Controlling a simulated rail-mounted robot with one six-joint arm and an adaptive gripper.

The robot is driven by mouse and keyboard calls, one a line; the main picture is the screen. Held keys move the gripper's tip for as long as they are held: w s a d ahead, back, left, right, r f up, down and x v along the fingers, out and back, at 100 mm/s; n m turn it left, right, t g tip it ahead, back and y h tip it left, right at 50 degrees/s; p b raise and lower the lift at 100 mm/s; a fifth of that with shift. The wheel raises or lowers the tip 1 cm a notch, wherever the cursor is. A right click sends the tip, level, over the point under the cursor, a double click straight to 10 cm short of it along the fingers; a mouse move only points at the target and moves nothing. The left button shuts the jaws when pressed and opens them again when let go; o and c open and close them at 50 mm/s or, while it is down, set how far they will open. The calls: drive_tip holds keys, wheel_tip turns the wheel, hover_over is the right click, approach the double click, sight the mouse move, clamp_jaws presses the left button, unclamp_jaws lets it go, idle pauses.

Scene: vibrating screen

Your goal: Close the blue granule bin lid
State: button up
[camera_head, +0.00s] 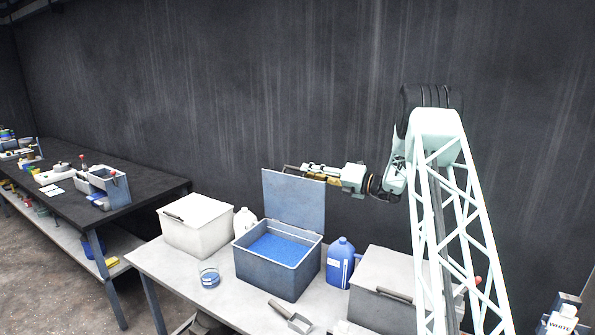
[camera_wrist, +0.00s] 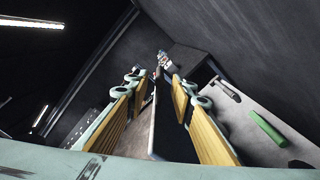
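The blue granule bin (camera_head: 268,270) is a grey box holding blue granules (camera_head: 280,248), on the light table in the head view. Its grey lid (camera_head: 293,200) stands open, nearly upright, at the back edge. My gripper (camera_head: 291,169) is at the lid's top edge, reaching in from the right, partly hidden behind the lid. In the wrist view my gripper (camera_wrist: 158,82) has its two yellow-padded fingers spread apart. A grey panel (camera_wrist: 138,130), probably the lid, shows between them; I cannot tell whether a finger touches it.
A closed white bin (camera_head: 198,225) and a white jug (camera_head: 244,222) stand left of the blue bin. A blue jug (camera_head: 340,262) and a closed grey bin (camera_head: 385,290) stand right. A glass dish (camera_head: 209,277) and a scoop (camera_head: 290,316) lie in front. A dark wall rises behind.

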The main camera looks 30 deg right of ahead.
sight(286, 167)
drive_tip(key=shift+x, duration=2.9)
clamp_jaws()
